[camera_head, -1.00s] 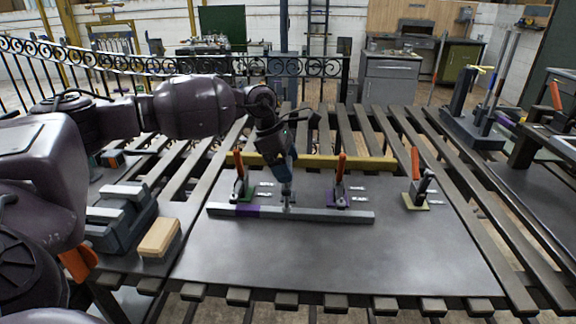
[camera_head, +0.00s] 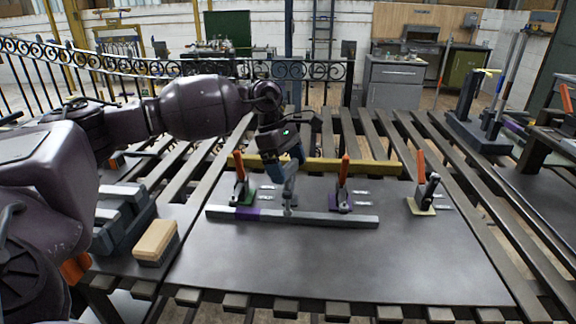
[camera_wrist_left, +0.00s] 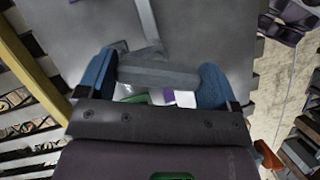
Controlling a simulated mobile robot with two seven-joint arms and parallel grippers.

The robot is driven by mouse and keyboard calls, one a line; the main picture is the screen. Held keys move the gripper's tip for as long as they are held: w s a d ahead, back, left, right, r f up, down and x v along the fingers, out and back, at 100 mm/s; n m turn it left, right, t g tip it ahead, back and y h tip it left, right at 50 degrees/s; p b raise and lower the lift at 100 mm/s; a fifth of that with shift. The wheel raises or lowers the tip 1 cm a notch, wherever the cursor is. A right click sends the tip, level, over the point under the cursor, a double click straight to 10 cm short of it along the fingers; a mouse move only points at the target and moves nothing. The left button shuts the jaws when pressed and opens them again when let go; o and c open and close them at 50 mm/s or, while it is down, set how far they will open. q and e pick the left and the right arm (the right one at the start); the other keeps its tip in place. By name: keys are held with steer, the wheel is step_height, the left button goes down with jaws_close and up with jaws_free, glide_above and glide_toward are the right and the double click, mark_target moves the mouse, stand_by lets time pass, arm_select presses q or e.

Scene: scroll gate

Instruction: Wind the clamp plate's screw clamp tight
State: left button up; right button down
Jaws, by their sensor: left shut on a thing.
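The grey clamp plate (camera_head: 330,270) lies on the slatted bench. A long bar (camera_head: 335,220) with a purple band lies across it. The screw clamp (camera_head: 289,203) stands at the bar between two orange-handled toggle clamps. My left gripper (camera_head: 285,170) is above it, pointing down. In the left wrist view, the blue fingers (camera_wrist_left: 155,76) are shut on the ends of a grey crossbar handle (camera_wrist_left: 158,75). Most of the screw is hidden behind the gripper in the head view. The right gripper is not in view.
Toggle clamps stand on green (camera_head: 240,185), purple (camera_head: 342,190) and pale (camera_head: 421,190) bases. A yellow beam (camera_head: 335,165) runs behind them. A wood-topped block (camera_head: 156,240) sits at the left. The plate's front is clear.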

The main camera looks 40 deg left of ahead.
arm_select(q)
steer(key=shift+r, duration=0.15)
steer(key=o, duration=0.7)
steer(key=shift+o, duration=0.2)
steer(key=v, duration=1)
steer(key=shift+r, duration=0.4)
steer(key=shift+a, duration=0.1)
steer(key=shift+s+f, duration=0.1)
steer(key=shift+s, duration=0.05)
